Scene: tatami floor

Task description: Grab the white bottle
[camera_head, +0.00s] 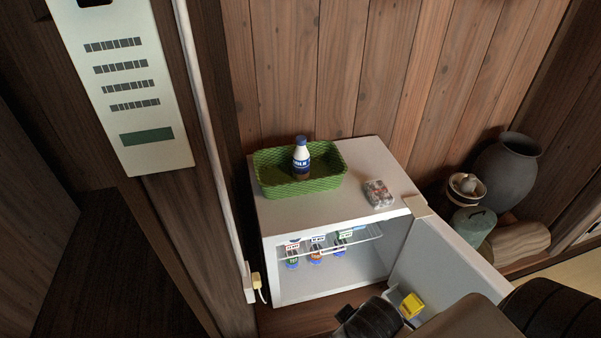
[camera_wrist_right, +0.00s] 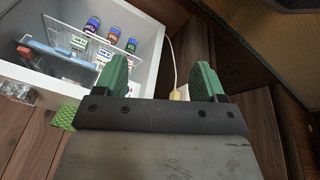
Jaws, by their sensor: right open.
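The white bottle (camera_head: 301,157), with a dark blue cap and a blue label, stands upright in a green woven basket (camera_head: 331,179) on top of a small white fridge (camera_head: 382,160). Its lower part looks brown. In the right wrist view my right gripper (camera_wrist_right: 161,77) is open and empty, its two green fingers apart in front of the open fridge and the wooden wall. The bottle is not visible there; only a green edge of the basket (camera_wrist_right: 66,117) shows at lower left. My left gripper is not in view.
The fridge door (camera_head: 438,265) stands open to the right. A clear-wrapped pack (camera_head: 378,194) lies on the fridge top, right of the basket. A dark vase (camera_head: 508,168) and pots stand at right. A cable (camera_wrist_right: 174,66) hangs beside the fridge.

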